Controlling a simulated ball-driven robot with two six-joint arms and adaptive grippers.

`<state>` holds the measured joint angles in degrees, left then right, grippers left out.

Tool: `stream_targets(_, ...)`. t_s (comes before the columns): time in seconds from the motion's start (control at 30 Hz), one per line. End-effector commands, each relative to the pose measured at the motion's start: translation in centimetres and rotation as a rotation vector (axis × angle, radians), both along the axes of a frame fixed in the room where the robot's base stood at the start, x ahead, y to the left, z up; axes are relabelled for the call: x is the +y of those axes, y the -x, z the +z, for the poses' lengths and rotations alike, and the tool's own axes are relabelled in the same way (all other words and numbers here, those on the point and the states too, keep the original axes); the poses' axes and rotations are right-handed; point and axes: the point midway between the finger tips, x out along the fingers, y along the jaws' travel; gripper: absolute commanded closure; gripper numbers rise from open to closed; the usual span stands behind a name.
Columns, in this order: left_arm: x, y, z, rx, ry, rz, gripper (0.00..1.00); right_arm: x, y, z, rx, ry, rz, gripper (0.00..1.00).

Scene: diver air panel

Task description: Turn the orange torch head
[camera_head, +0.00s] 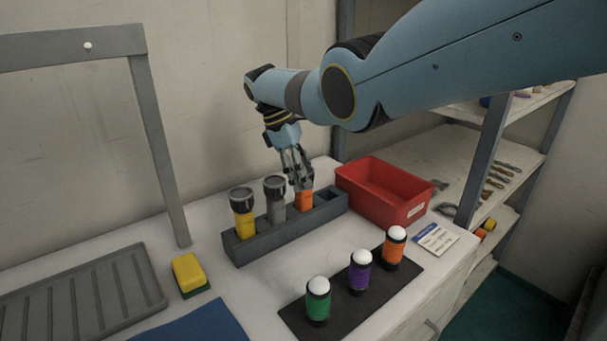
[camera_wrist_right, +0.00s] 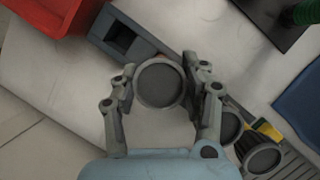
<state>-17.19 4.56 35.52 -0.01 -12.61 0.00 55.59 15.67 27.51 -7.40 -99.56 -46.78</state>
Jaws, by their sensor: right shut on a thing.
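The orange torch (camera_head: 304,200) stands upright in the dark grey rack, beside a grey torch (camera_head: 275,201) and a yellow torch (camera_head: 243,214). My right gripper (camera_head: 298,183) comes down from above and is shut on the orange torch's head, which it mostly hides in the head view. In the right wrist view the round dark lens of the torch head (camera_wrist_right: 160,83) sits between the two fingers of my right gripper (camera_wrist_right: 161,88). My left gripper is not in view.
The rack (camera_head: 281,234) has an empty square slot at its right end. A red bin (camera_head: 382,192) stands close behind it. Green, purple and orange capped cylinders stand on a black mat (camera_head: 403,276) in front. A yellow-green sponge (camera_head: 188,273) lies left.

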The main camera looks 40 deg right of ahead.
Motion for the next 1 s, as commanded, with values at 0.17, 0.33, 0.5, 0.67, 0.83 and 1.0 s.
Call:
stream_targets(0.17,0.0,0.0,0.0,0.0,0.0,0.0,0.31,0.0,0.0,0.0,-0.001,0.0,0.0,0.41)
stream_targets(0.33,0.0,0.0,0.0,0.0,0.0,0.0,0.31,0.0,0.0,0.0,-0.001,0.0,0.0,0.31)
stream_targets(0.5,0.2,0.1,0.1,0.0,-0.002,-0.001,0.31,0.0,0.0,0.0,0.0,0.0,0.003,0.31)
stream_targets(0.67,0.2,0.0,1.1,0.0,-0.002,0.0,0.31,0.1,0.0,0.2,0.0,0.0,0.086,0.31)
stream_targets(0.83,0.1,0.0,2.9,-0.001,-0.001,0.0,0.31,0.0,0.1,0.3,-0.001,0.001,0.332,0.31)
stream_targets(1.0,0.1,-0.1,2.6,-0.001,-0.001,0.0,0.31,0.0,0.1,-0.2,-0.003,0.003,0.607,0.31)
